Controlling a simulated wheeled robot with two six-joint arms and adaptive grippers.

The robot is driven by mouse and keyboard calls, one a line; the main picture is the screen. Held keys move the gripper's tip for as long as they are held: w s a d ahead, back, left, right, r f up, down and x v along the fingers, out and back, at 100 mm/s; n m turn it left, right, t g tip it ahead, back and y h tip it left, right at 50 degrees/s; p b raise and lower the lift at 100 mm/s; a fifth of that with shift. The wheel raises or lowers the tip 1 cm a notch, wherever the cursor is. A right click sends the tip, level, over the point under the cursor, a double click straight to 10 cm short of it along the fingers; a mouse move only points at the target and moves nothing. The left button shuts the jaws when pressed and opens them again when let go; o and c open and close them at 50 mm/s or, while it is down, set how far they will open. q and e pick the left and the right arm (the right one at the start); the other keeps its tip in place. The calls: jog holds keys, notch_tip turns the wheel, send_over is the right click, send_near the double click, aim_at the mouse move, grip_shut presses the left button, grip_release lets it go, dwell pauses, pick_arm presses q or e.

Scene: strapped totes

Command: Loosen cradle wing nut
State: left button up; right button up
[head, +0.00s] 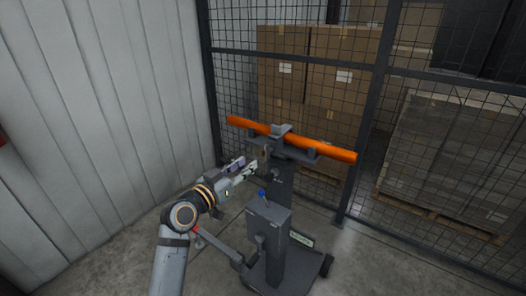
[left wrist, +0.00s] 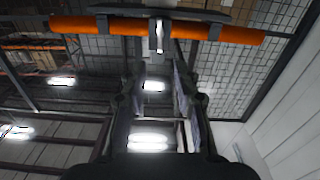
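A long orange tube (head: 330,150) lies across a dark grey cradle (head: 307,149) on top of a stand, with a grey clamp (head: 281,130) over its middle. My left gripper (head: 253,167) is just in front of and below the cradle, pointing towards it. In the left wrist view, its two fingers stand apart with an empty gap between them (left wrist: 159,72). Beyond the fingertips, a small light-grey upright part (left wrist: 157,36) crosses the orange tube (left wrist: 90,25); it may belong to the clamp or wing nut. The wing nut is too small to make out clearly. My right gripper is out of view.
The dark stand column (head: 278,190) rises from a wheeled base, with a grey box (head: 268,216) beside it. A black mesh fence (head: 371,110) stands behind, with stacked cartons (head: 330,45) and a pallet load beyond. A pale corrugated wall (head: 100,110) is at left.

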aim_at(268, 151)
pick_arm(q)
jog(key=p+x, duration=0.2)
jog(key=x, duration=0.7)
jog(key=shift+w+d, duration=0.2)
jog(key=shift+w, duration=0.05)
grip_shut()
